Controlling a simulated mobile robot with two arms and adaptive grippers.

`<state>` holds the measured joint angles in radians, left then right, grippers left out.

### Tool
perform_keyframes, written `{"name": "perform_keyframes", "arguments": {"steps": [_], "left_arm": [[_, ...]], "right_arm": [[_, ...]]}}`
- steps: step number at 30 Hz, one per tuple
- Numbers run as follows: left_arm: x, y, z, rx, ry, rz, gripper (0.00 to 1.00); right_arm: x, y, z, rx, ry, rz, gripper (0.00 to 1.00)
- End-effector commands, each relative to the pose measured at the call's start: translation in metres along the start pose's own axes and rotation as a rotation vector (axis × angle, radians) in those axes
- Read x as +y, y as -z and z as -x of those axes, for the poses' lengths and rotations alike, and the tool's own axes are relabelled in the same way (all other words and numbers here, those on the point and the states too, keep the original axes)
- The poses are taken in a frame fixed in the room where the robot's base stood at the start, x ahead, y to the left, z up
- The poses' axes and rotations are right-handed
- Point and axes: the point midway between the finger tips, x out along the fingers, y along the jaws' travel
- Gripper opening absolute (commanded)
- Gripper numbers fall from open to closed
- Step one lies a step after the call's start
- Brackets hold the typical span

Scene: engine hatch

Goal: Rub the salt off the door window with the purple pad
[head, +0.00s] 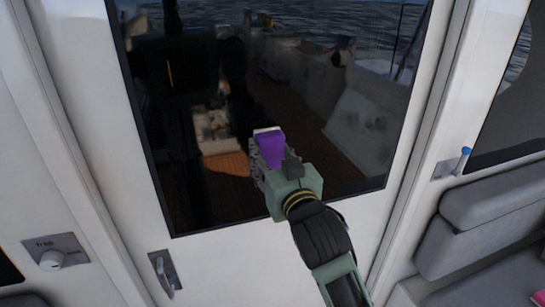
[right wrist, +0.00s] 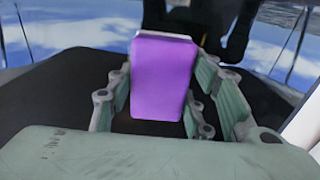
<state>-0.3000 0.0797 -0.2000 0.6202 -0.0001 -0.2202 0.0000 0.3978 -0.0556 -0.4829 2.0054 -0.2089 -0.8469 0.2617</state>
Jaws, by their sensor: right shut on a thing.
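The door window (head: 320,105) is a dark pane with a black border in a white door, in the middle of the head view. It reflects or shows a deck and sea, and I cannot make out salt on it. My right gripper (head: 268,152) is in front of the lower middle of the pane, shut on the purple pad (head: 270,150). In the right wrist view the purple pad (right wrist: 162,80) stands between the two fingers, with a pale strip along its far end. I cannot tell whether the pad touches the glass. My left gripper is not in view.
The white door has a metal handle (head: 165,273) below the window. A panel with a round knob (head: 52,261) is at the lower left. A blue-tipped lever (head: 462,160) sits on the right frame. Grey seat cushions (head: 490,210) are at the right.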

Motion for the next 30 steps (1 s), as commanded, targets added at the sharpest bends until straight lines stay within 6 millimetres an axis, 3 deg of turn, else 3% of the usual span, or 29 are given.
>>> {"name": "perform_keyframes", "arguments": {"steps": [20, 30], "left_arm": [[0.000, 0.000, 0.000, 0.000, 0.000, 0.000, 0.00], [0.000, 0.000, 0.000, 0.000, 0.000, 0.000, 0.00]], "right_arm": [[0.001, 0.001, -0.012, 0.001, 0.000, 0.000, 0.26], [0.027, 0.000, -0.011, 0.001, -0.002, 0.003, 0.26]]}}
